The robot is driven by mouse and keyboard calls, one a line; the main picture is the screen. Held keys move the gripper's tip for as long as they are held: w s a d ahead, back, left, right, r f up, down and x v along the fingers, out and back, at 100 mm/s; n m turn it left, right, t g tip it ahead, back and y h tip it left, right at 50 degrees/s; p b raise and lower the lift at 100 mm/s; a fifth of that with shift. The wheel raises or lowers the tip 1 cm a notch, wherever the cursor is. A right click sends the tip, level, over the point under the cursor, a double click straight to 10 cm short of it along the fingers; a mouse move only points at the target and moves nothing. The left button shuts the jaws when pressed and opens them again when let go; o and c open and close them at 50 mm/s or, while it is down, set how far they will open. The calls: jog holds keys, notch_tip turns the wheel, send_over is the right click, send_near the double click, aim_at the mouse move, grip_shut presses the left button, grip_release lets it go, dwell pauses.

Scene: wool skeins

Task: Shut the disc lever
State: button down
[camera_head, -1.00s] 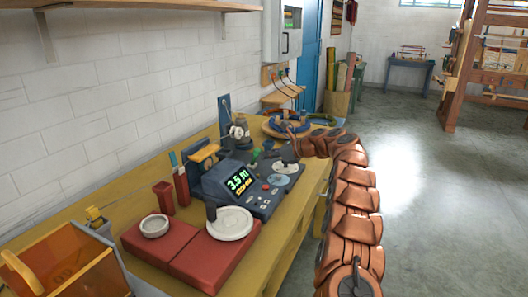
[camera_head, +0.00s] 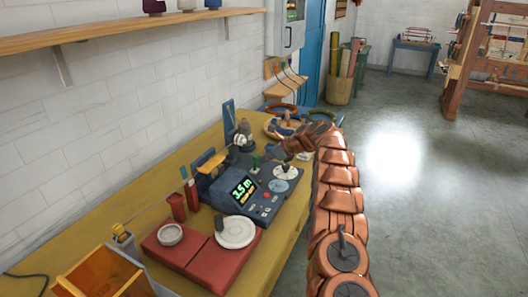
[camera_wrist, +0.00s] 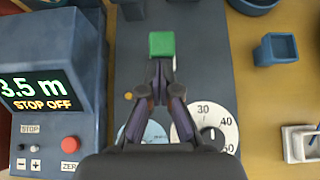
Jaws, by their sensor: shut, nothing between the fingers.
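The grey-blue metering device (camera_head: 226,194) stands on the bench with a lit screen reading 3.5 m. In the wrist view its screen (camera_wrist: 36,87) reads "3.5 m STOP OFF". A green block-shaped knob (camera_wrist: 161,44), which looks like a lever's grip, stands on the device deck; it also shows in the head view (camera_head: 255,161). I cannot tell for sure that it belongs to the disc lever. My gripper (camera_wrist: 160,70) is shut and empty, its tips just below the green knob in the picture; contact is unclear. The fingers partly hide a pale blue disc (camera_wrist: 154,132) beside a white numbered dial (camera_wrist: 218,112).
A red button (camera_wrist: 70,144) and smaller buttons lie left of the fingers. A blue square cup (camera_wrist: 275,49) and a pale tray (camera_wrist: 301,144) are on the right. Red blocks (camera_head: 200,272), a white round plate (camera_head: 236,232) and an orange bin (camera_head: 102,275) occupy the near bench.

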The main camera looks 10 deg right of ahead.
aim_at(255, 156)
jog(key=shift+w+a+r+g+h+p, duration=0.4)
jog(key=shift+a+r+g+h+p, duration=0.25)
jog(key=shift+p, duration=2.5)
jog(key=shift+w+f+p, duration=0.1)
jog(key=shift+p, duration=0.2)
jog(key=shift+w+a+p, duration=0.1)
jog(key=shift+a+p, duration=0.05)
jog(key=shift+p, duration=0.6)
jog(key=shift+w+a, duration=0.1)
jog(key=shift+r+p, duration=0.85)
jog(key=shift+p, duration=0.05)
